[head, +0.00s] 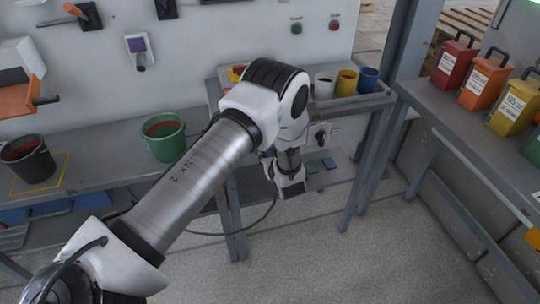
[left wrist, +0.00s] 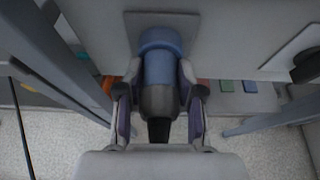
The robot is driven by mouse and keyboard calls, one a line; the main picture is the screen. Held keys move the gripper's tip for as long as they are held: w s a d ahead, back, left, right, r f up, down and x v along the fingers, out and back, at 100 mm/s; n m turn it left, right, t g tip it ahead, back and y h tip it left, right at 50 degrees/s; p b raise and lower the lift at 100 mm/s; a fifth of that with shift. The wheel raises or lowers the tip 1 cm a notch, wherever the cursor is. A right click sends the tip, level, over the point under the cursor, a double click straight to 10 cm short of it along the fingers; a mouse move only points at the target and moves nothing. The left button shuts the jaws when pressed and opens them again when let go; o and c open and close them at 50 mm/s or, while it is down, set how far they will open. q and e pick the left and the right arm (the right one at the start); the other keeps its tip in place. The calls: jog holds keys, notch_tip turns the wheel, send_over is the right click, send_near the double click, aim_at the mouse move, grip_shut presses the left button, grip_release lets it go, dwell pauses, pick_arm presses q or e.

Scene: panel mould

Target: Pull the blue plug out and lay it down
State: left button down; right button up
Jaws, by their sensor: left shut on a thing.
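The blue plug (left wrist: 160,70) shows in the left wrist view, with a blue body, a grey collar and a dark tail end towards me. Its far end meets a rounded blue end piece in front of a grey wall plate (left wrist: 134,24); I cannot tell how deep it sits. My left gripper (left wrist: 159,104) is shut on the plug, one finger on each side. In the head view my left gripper (head: 290,182) is low by the wall under the shelf, and the plug is hidden by the arm. My right gripper is not in view.
A black fitting on a white plate (head: 320,137) sits right of the gripper. A shelf tray with white, yellow and blue cups (head: 346,83) is above. Small green (head: 312,167) and blue (head: 329,163) pads lie on a lower ledge. Grey posts (head: 372,170) flank the area.

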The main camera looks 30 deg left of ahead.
pick_arm(q)
jog(key=shift+s+d+p, duration=0.45)
jog(key=shift+s+d, duration=1.25)
jog(key=shift+d, duration=0.3)
jog(key=s+d, duration=0.2)
jog(key=d, duration=0.1)
jog(key=shift+s, duration=0.3)
